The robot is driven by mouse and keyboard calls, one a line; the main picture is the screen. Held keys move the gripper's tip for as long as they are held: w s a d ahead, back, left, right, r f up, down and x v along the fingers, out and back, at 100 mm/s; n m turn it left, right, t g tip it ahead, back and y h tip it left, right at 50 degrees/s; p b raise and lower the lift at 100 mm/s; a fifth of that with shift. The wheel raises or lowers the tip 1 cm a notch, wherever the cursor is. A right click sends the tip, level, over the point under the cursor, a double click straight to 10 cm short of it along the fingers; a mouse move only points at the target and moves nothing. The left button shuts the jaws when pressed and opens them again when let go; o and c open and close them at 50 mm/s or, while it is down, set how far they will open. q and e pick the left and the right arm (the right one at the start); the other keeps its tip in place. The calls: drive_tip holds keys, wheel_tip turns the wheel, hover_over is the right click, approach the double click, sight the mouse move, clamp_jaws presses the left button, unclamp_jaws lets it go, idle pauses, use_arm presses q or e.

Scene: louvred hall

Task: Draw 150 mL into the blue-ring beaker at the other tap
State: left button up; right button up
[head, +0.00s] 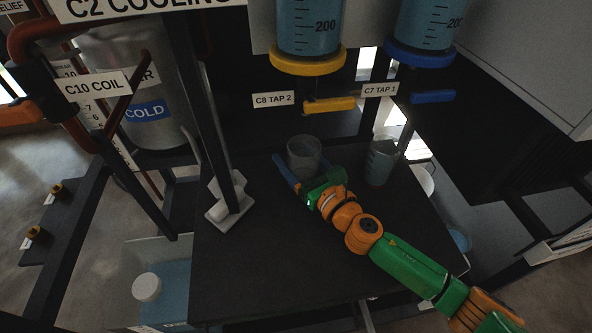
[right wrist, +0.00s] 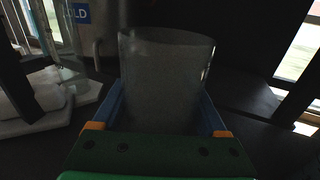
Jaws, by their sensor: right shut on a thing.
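A clear, empty-looking beaker (head: 304,155) stands on the dark bench below the yellow-ringed tank (head: 308,60) and the yellow handle (head: 330,105) labelled C8 TAP 2. My right gripper (head: 303,178) has its blue fingers around this beaker, which also fills the middle of the right wrist view (right wrist: 165,75). I cannot make out a ring on it. A second beaker (head: 380,163), with pale bluish contents, stands to the right below the blue-ringed tank (head: 420,52) and the blue handle (head: 433,97) labelled C7 TAP 1. My left gripper is not in view.
A metal vessel marked COLD (head: 147,110) is further left. A tub of blue liquid with a white round object (head: 146,287) lies below the bench's left edge. The bench front (head: 270,270) is clear.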

wheel_tip(320, 180, down, 2)
drive_tip(key=shift+f, duration=0.1)
drive_tip(key=shift+f+b, duration=0.15)
drive_tip(key=shift+b, duration=0.15)
drive_tip(key=o, duration=1.3)
drive_tip(key=shift+c, duration=0.2)
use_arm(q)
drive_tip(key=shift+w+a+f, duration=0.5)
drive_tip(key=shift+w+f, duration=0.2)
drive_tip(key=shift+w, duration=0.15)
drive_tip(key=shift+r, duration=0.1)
use_arm(e)
drive_tip(key=shift+r, duration=0.2)
